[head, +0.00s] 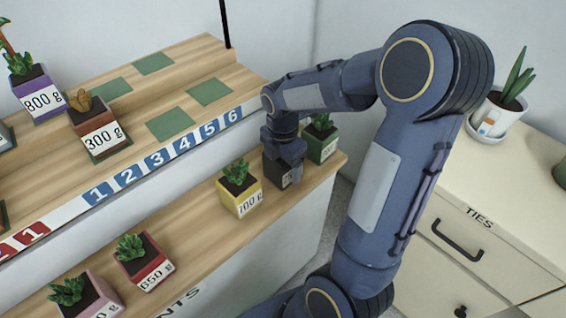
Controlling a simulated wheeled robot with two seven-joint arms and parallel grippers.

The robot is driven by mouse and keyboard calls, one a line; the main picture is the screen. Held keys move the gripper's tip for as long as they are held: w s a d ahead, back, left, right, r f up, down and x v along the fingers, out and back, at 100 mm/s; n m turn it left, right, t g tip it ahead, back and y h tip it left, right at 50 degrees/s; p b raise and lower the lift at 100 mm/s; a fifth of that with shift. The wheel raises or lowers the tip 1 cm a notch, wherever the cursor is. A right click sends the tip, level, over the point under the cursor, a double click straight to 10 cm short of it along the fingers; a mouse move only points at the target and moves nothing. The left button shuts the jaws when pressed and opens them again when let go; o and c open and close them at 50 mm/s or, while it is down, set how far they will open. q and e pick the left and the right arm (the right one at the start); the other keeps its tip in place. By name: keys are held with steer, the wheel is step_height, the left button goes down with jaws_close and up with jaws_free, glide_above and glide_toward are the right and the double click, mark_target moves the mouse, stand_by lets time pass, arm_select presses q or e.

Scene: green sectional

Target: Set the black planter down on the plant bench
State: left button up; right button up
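The black planter (285,181) is at the lower wooden ledge, between a yellow planter (241,203) and a green planter (321,150). Its upper part is hidden by my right gripper (284,158), which points down over it. I cannot tell whether the fingers are closed on it or whether its base touches the wood. The lower ledge (210,240), with front lettering ending in "NTS", looks like the plant bench. My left gripper is not in view.
A red planter (144,262) and a pink planter (88,298) stand further left on the ledge. The upper shelf (190,58) has green squares, numbered tags and planters marked 800 g (40,96) and 300 g (99,129). A drawer cabinet (480,185) stands at right.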

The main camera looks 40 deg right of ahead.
steer(key=shift+o, duration=1.1)
steer(key=shift+r, duration=0.25)
step_height(320, 180, up, 12)
steer(key=p, duration=0.2)
steer(key=shift+f+p, duration=0.1)
steer(key=shift+p, duration=0.2)
steer(key=s+a+m+t+y, duration=0.3)
steer(key=s+a+m+t, duration=0.2)
steer(key=s+a+m, duration=0.6)
steer(key=shift+s+a+f+m+t+y, duration=0.4)
steer(key=shift+s+m, duration=1.55)
steer(key=shift+m, duration=2.95)
steer(key=shift+d, duration=0.1)
